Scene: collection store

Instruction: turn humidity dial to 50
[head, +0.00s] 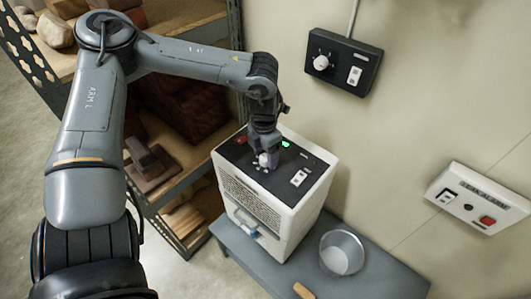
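A white box-shaped unit (290,217) with a black top panel (306,166) stands on a grey bench. A pale round dial (264,160) is on that panel, with a green light and a white switch plate near it. My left gripper (265,157) points down at the dial from above, its tips at or around it. The fingers are small and dark here, and I cannot tell whether they are closed on the dial. The dial's setting is not readable. My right gripper is not in view.
A black wall box (343,62) with a white knob and switch hangs behind the unit. A leak alarm panel (478,198) is on the wall at right. A metal bowl (341,253) sits on the bench (378,280). Shelving (180,200) with boxes stands at left.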

